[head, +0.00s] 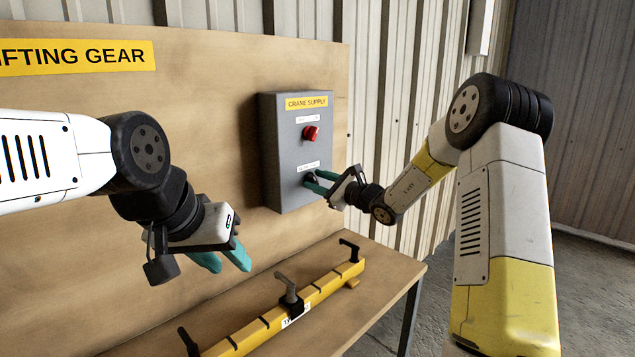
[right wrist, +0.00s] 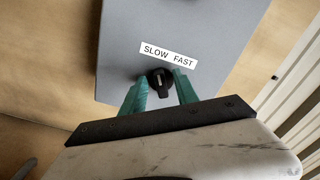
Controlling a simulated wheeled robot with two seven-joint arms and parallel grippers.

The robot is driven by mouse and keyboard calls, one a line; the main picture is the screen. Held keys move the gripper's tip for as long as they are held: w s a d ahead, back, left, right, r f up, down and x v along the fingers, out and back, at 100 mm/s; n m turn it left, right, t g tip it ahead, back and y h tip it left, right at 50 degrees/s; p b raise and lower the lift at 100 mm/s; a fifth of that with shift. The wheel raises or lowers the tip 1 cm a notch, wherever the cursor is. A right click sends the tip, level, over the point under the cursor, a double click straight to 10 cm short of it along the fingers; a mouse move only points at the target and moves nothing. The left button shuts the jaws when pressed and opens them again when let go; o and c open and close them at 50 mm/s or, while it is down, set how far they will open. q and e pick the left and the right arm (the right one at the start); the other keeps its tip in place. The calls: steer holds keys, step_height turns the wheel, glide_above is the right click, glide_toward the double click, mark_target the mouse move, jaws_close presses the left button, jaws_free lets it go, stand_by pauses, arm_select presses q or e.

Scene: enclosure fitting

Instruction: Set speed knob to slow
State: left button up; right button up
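The speed knob (right wrist: 160,83) is a small black knob under a white label (right wrist: 168,55) reading SLOW on the left and FAST on the right. In the head view the knob (head: 310,180) is low on the grey CRANE SUPPLY box (head: 285,150), partly hidden by my right gripper (head: 320,182). In the right wrist view the teal fingers of my right gripper (right wrist: 161,88) stand on either side of the knob, with narrow gaps visible. I cannot tell exactly which word its pointer faces. My left gripper (head: 228,260) is open and empty, away from the box, left of it.
A red button (head: 310,132) sits above the knob on the box. A wooden backboard (head: 200,110) carries the box and a yellow lifting-gear sign (head: 75,56). Below, a yellow beam (head: 325,290) with black handles lies on a wooden bench (head: 385,277).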

steer(key=v, duration=0.7)
steer(key=shift+s+d, duration=0.3)
steer(key=s+a+r+n+g+h, duration=0.1)
steer(key=s+a+r+n+g, duration=0.2)
steer(key=s+n, duration=0.6)
steer(key=s+a+r+n+g, duration=0.1)
steer(key=s+a+n+g, duration=0.4)
steer(key=s, duration=0.8)
steer(key=s+d+f+n+t+h, duration=0.1)
steer(key=s+d+n+h, duration=0.6)
steer(key=s+d, duration=0.7)
steer(key=d+h, duration=0.2)
steer(key=shift+d+f+h, duration=0.3)
steer(key=shift+d+f, duration=0.05)
steer(key=shift+f, duration=0.05)
steer(key=shift+s+d, duration=0.1)
steer(key=shift+s, duration=0.1)
